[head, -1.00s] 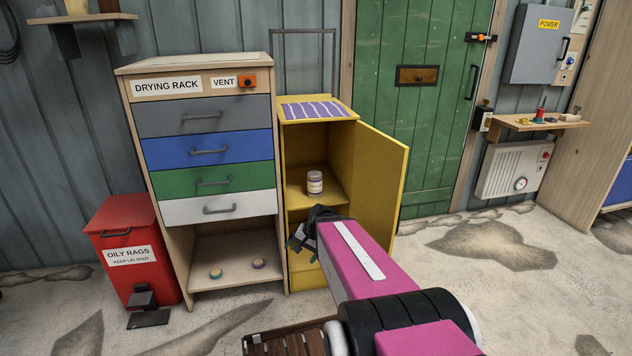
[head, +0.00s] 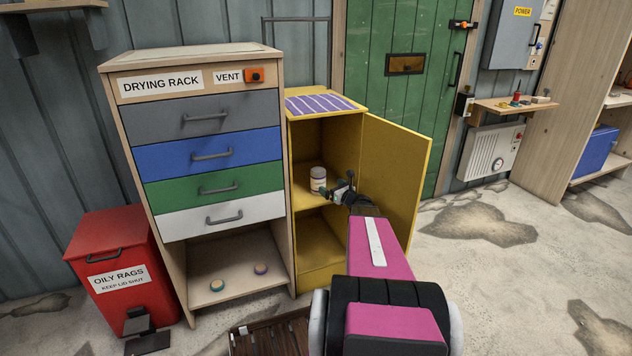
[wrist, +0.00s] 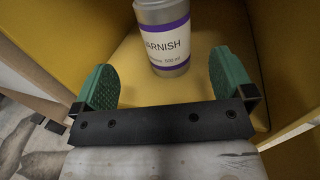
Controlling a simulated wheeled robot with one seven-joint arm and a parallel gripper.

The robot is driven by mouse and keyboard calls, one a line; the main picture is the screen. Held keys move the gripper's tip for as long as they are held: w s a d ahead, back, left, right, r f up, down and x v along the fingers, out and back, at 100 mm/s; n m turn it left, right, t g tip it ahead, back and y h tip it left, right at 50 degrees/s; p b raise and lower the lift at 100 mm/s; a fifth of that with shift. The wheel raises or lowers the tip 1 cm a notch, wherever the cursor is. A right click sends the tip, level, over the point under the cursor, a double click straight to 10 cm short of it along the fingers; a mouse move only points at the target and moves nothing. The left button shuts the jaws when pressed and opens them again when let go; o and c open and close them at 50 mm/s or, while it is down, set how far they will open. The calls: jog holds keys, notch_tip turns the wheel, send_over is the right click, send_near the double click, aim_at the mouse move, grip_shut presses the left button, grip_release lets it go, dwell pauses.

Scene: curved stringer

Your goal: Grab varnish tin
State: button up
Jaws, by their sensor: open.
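The varnish tin (head: 318,178) is a small pale can with a purple-banded label. It stands upright on the shelf of the open yellow cabinet (head: 322,262). In the wrist view the tin (wrist: 165,40) shows its "VARNISH" label, with its top cut off by the frame edge. My gripper (head: 338,187) is at the cabinet opening, just right of the tin in the head view. In the wrist view my gripper (wrist: 162,80) is open, its green-padded fingers wide apart. The tin stands ahead of and roughly between them, and nothing is held.
The yellow cabinet door (head: 388,190) stands open to the right of my arm. The drying rack (head: 215,83) stands close on the left, with a red oily rags bin (head: 115,265) beyond it. A dark slatted crate (head: 270,338) lies on the floor in front.

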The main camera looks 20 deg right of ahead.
aim_at(322, 180)
jog(key=x, duration=0.5)
jog(key=shift+w, duration=0.15)
jog(key=shift+d+x, duration=0.15)
jog(key=shift+x, duration=1.15)
jog(key=shift+d+x, duration=0.15)
jog(key=shift+x, duration=1.15)
jog(key=shift+w+r, duration=0.1)
jog(key=shift+c, duration=0.3)
jog(key=c, duration=1)
jog(key=shift+c, duration=0.9)
jog(key=shift+r, duration=0.15)
